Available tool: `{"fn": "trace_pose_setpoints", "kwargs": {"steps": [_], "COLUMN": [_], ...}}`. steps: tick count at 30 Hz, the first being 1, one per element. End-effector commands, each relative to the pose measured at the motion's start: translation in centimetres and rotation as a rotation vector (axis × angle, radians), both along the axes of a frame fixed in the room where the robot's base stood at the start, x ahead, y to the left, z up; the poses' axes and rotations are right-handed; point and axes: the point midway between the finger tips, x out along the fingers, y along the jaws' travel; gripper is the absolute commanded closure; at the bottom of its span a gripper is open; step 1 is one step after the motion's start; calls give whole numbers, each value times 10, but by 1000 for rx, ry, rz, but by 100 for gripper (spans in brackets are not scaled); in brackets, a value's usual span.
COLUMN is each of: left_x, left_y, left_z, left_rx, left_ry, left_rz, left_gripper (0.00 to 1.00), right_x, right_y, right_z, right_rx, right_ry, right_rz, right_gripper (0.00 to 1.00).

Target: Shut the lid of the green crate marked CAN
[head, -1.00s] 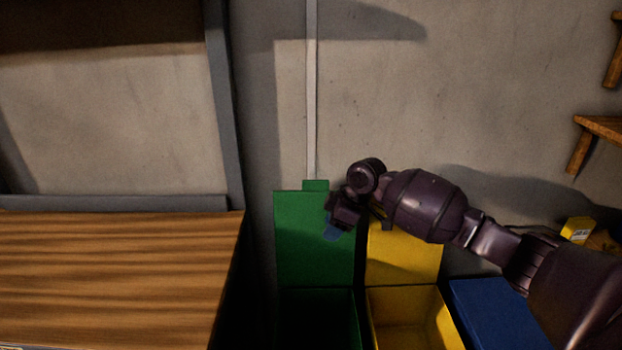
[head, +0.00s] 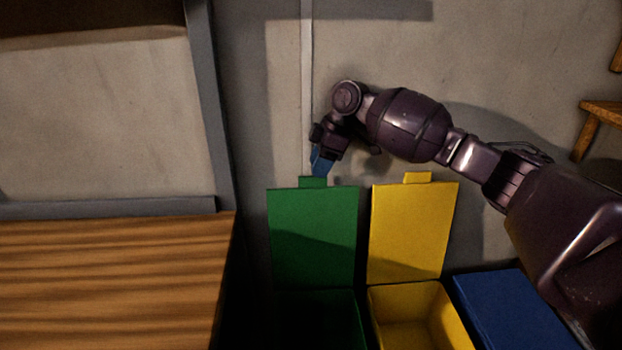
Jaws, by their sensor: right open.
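The green crate (head: 318,318) stands at the bottom middle of the head view, its inside dark. Its green lid (head: 313,235) stands upright and open against the wall side, with a small tab (head: 312,182) on its top edge. Any CAN marking is not visible. My right gripper (head: 320,164) is open, its blue fingers pointing down at the tab. The fingertips overlap the tab's upper edge in the picture; I cannot tell whether they touch it. My left gripper is not in view.
A yellow crate (head: 380,312) with its yellow lid (head: 412,235) upright stands right of the green one. A blue lid or box top (head: 512,312) lies flat further right. A wooden worktop (head: 110,280) is on the left. A grey wall (head: 480,60) is behind.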

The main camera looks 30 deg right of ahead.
Motion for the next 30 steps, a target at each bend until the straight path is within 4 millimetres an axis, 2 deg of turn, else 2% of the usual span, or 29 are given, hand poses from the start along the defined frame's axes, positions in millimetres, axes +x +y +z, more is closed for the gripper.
{"fn": "trace_pose_setpoints", "kwargs": {"steps": [1, 3, 9, 21, 29, 30], "left_x": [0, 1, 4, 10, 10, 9], "left_y": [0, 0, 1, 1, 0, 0], "left_z": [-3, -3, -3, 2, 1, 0], "left_rx": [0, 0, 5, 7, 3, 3], "left_ry": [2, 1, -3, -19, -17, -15], "left_rz": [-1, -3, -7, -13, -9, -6], "left_gripper": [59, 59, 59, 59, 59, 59], "right_x": [1, 3, 6, 7, 7, 7], "right_y": [3, 6, 13, 15, 15, 15], "right_z": [-11, -19, -35, -38, -38, -38], "right_rx": [0, 0, 0, 0, -1, -1], "right_ry": [4, 2, 0, -3, -4, -4], "right_rz": [0, 1, 1, 0, -1, -1], "right_gripper": [59, 59, 59, 59, 99, 100]}}
